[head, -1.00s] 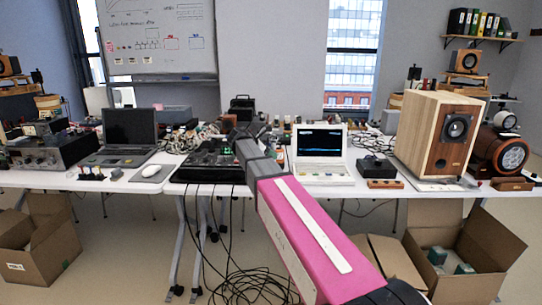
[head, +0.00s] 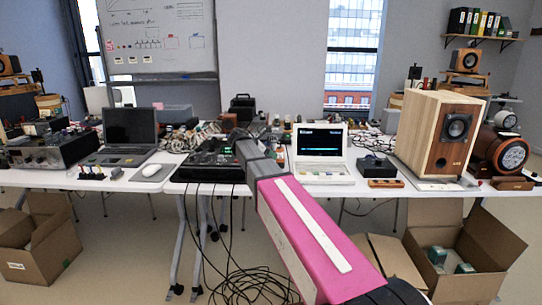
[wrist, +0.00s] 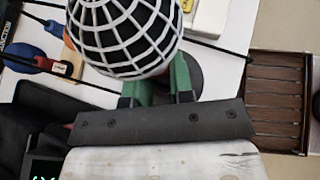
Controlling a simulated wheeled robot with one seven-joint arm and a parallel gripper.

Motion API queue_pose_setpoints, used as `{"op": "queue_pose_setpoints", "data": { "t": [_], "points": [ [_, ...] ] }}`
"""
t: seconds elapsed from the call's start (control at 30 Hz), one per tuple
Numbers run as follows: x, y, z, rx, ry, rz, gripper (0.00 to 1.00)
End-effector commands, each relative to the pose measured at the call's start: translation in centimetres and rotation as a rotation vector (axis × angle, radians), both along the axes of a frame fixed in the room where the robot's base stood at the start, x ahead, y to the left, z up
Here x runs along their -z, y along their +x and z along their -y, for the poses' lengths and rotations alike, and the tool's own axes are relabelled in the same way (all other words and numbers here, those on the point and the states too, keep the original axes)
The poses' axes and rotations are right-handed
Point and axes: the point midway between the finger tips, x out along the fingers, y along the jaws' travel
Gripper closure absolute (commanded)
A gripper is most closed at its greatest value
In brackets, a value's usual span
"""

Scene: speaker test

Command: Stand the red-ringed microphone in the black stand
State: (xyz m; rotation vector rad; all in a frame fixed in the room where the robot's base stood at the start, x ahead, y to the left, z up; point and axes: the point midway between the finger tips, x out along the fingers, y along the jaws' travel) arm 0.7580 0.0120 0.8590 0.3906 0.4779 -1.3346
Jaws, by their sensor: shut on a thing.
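A white laptop (head: 320,150), a wooden speaker (head: 436,140) and a black mixer (head: 205,162) stand on the white table (head: 345,188). A blue-and-red object (wrist: 28,58) lies on wood, and a slatted brown box (wrist: 272,100) is at right in the wrist view.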

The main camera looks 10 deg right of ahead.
Motion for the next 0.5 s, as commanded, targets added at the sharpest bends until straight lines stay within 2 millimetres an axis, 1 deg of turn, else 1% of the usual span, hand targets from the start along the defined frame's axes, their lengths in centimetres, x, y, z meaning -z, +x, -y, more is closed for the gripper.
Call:
{"op": "queue_pose_setpoints", "data": {
  "t": [0.47,0.5],
  "points": [
    [0.36,0.0,0.0,0.0,0.0,0.0,1.0],
    [0.36,0.0,0.01,0.0,0.0,0.0,0.75]
  ]
}}
